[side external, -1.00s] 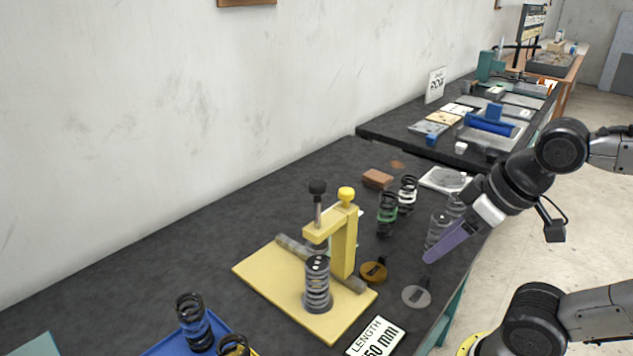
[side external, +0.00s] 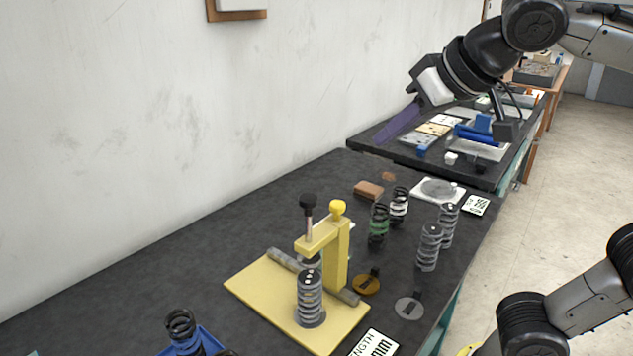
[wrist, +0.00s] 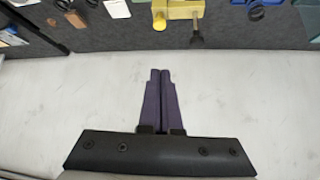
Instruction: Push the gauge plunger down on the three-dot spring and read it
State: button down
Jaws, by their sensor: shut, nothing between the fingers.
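The yellow gauge (side external: 336,260) stands on a yellow base plate (side external: 258,285), with its black-knobbed plunger (side external: 308,202) sticking up through the top arm. A grey spring (side external: 310,302) with white dots on its top stands upright on the plate below that arm.
A blue tray with a spring (side external: 182,332) is at the front. A LENGTH card (side external: 376,345) lies near the front edge. The bench's left side is clear.

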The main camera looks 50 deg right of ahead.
jog(key=w+a+r+n+y, duration=0.1)
jog(key=a+r+n, duration=0.1)
jog(key=a, duration=0.4)
jog(key=shift+w+r+t, duration=0.2)
jog(key=shift+w+t, duration=0.1)
send_over(303, 194)
jog(key=s, duration=0.3)
jog(key=f, duration=0.7)
jog(key=shift+w+d+f, duration=0.1)
jog(key=shift+w+f, duration=0.15)
jog(key=shift+s+f, duration=0.1)
jog(key=shift+f, duration=1.7)
jog(key=shift+f, duration=0.1)
